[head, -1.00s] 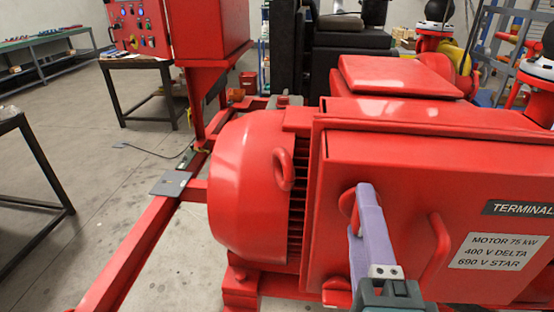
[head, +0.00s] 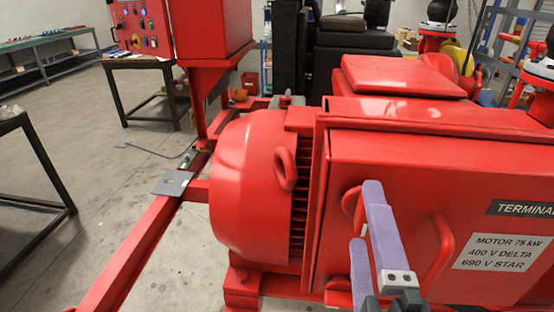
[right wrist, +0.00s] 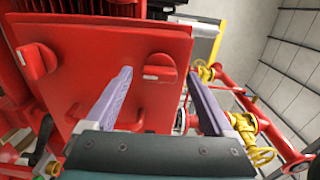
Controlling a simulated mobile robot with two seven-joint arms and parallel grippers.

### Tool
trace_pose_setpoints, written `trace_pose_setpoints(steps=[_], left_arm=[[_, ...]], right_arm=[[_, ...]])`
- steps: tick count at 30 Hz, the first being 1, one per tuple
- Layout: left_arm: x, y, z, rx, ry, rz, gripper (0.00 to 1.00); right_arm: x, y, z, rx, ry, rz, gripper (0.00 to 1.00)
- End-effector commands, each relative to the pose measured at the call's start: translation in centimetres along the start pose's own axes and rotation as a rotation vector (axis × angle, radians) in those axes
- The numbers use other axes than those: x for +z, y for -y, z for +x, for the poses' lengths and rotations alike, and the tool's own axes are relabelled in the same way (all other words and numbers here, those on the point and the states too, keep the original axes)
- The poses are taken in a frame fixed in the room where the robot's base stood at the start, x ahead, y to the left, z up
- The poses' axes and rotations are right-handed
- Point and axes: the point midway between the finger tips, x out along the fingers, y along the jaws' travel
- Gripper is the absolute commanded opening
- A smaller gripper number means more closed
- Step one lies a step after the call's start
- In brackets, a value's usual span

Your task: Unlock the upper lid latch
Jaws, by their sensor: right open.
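The upper lid latch is a red knob (head: 351,201) near the left edge of the red terminal box lid (head: 400,165), partly hidden by my finger in the head view. In the right wrist view it is the right-hand knob (right wrist: 158,72), with a white mark. The lower latch (right wrist: 36,62) is the left-hand knob there. My right gripper (head: 366,214) is open and empty in front of the lid, its two lilac fingers apart. In the wrist view its fingers (right wrist: 160,75) stand either side of the upper latch's line, with no clear contact. My left gripper is not in view.
A red pull handle (head: 436,252) sticks out of the lid right of my fingers. The red motor housing (head: 245,170) stands left of the box. A red control panel (head: 140,28) is behind. Yellow and red pipework (right wrist: 250,125) shows at right in the wrist view.

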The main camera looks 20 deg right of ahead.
Motion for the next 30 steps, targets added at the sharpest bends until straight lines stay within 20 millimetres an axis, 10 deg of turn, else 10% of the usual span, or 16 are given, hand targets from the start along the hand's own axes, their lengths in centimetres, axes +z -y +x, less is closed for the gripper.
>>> trace_pose_setpoints(steps=[12, 30], left_arm=[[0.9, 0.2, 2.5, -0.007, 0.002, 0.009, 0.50], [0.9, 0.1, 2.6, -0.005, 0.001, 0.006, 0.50]], right_arm=[[0.0, -0.3, -7.6, 0.004, 0.000, -0.001, 0.88], [0.0, 0.0, -8.6, 0.001, 0.000, 0.000, 0.88]])
